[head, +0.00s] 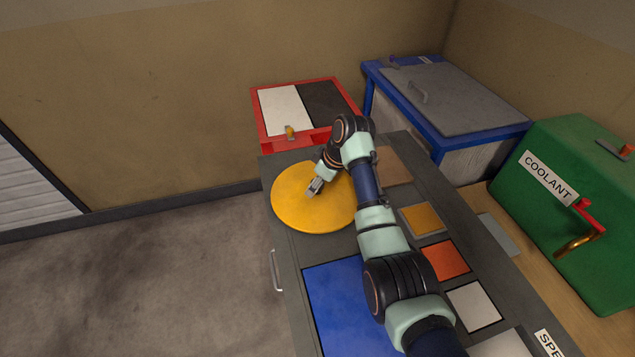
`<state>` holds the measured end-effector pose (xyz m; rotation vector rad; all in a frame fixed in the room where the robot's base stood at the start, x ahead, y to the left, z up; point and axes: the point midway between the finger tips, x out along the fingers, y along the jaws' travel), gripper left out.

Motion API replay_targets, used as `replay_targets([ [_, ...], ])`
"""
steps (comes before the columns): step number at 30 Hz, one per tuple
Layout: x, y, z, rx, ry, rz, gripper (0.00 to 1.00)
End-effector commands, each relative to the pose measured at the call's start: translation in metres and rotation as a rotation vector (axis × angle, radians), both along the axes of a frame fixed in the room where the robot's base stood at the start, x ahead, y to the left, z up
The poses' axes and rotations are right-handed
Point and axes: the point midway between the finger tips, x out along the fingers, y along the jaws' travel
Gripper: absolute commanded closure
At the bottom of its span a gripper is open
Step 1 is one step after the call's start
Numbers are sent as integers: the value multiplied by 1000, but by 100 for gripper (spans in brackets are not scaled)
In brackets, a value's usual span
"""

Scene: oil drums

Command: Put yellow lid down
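The yellow lid (296,212) is a flat round disc near the far left end of the dark grey workbench (283,243). It looks level and lies within the bench's outline. I cannot tell whether it rests on the bench top or hangs slightly above it. My gripper (314,190) points down at the lid's middle and appears to touch it or be very close. The fingertips are small here and any knob or handle under them is hidden, so I cannot see whether they are shut on the lid.
The bench top has a large blue panel (335,312), a yellow square (422,218), an orange square (445,260) and a white square (472,305). Behind stand a red box (296,135) and a blue-framed bin (450,97). A green coolant container (570,230) is at right. Open floor lies left.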

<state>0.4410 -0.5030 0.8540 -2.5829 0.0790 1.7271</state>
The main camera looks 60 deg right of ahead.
Motion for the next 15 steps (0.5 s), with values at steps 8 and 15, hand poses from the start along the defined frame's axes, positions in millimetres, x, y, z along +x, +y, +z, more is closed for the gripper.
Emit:
replay_targets([
  [8, -1, -1, 10, -2, -2, -1, 39],
  [15, -23, 0, 64, -4, -2, -2, 39],
])
